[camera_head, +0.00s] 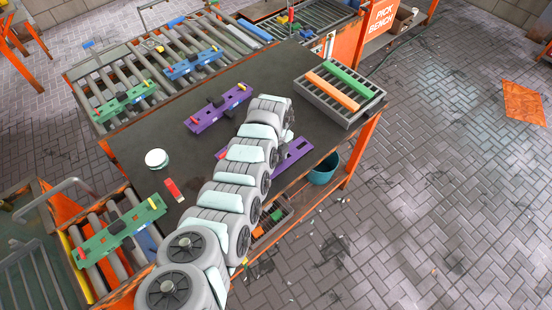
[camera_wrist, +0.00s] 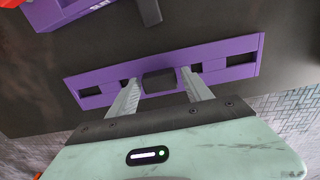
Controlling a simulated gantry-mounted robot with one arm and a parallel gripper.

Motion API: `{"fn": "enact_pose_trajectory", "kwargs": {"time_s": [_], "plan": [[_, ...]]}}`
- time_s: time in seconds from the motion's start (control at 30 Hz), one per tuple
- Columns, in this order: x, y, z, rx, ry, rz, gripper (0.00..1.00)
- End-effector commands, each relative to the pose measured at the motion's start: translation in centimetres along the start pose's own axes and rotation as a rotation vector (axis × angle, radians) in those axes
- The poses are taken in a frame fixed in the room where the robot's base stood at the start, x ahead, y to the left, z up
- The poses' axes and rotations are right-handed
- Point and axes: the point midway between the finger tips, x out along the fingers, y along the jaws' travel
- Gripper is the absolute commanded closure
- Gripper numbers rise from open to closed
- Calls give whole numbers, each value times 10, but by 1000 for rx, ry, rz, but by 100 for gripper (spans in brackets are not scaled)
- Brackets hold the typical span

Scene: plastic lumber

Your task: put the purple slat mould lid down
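In the wrist view the lid (camera_wrist: 217,60) lies across the fingertips of my gripper (camera_wrist: 160,82). The fingers sit on either side of its middle part and look closed on it. In the head view the lid (camera_head: 294,154) shows beside my arm, near the bench's front edge; my arm hides its middle and my gripper. I cannot tell whether it touches the bench. A purple mould (camera_head: 216,109) sits on the bench behind it, also in the wrist view (camera_wrist: 75,10).
The dark bench (camera_head: 140,130) has clear room at its left. A grey tray (camera_head: 340,108) with orange and green slats stands at right. A white round tub (camera_head: 156,158) and a red item (camera_head: 173,190) lie at left. Roller conveyors carry green and blue moulds (camera_head: 192,64).

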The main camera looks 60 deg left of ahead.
Motion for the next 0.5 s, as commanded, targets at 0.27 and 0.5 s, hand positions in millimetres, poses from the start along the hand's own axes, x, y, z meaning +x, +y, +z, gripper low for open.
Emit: {"fn": "enact_pose_trajectory", "kwargs": {"time_s": [0.27, 0.5], "plan": [[0, 0, 0, 0, 0, 1, 33], [-10, -1, 1, 0, -1, -1, 33]]}}
